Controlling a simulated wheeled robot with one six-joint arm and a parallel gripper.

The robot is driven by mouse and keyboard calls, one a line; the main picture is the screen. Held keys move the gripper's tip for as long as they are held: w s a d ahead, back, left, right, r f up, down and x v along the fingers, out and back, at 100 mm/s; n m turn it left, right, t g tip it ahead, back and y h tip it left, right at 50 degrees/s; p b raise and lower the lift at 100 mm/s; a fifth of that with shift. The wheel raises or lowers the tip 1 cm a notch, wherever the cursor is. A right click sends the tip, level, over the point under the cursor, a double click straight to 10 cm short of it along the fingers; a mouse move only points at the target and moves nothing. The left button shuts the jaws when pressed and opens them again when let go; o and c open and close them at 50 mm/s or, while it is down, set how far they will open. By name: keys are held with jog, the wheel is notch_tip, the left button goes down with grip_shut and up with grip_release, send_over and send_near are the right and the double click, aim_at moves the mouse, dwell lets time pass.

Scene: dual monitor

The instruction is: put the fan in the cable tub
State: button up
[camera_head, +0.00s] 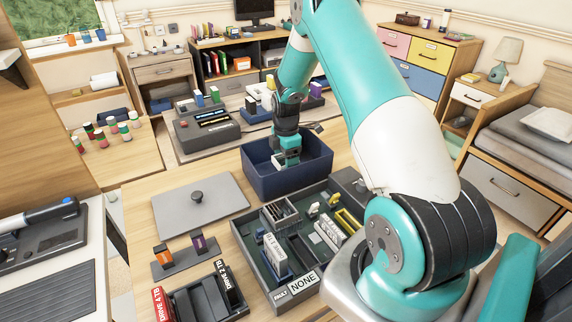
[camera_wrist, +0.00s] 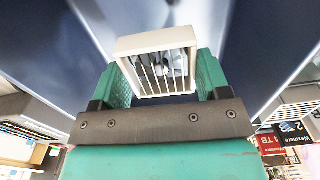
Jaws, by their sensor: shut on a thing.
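The fan (camera_wrist: 146,44), a small off-white box with a slatted grille, is between the teal fingers of my gripper (camera_wrist: 162,72) in the wrist view. My gripper is shut on it. Dark blue walls of the cable tub (camera_wrist: 50,45) surround it there. In the head view the cable tub (camera_head: 262,184) is an open navy box on the wooden table. My gripper (camera_head: 286,162) points down inside its opening.
A dark green divided tray (camera_head: 252,250) with several parts stands in front of the tub. A grey lidded plate (camera_head: 198,203) with a knob lies to the left. Drive cases (camera_head: 229,283) stand at the front. A grey box (camera_head: 206,128) sits on the desk behind.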

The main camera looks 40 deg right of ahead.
jog(key=shift+f, duration=1.55)
jog(key=shift+f, duration=0.1)
jog(key=o, duration=0.9)
jog(key=shift+o, duration=0.2)
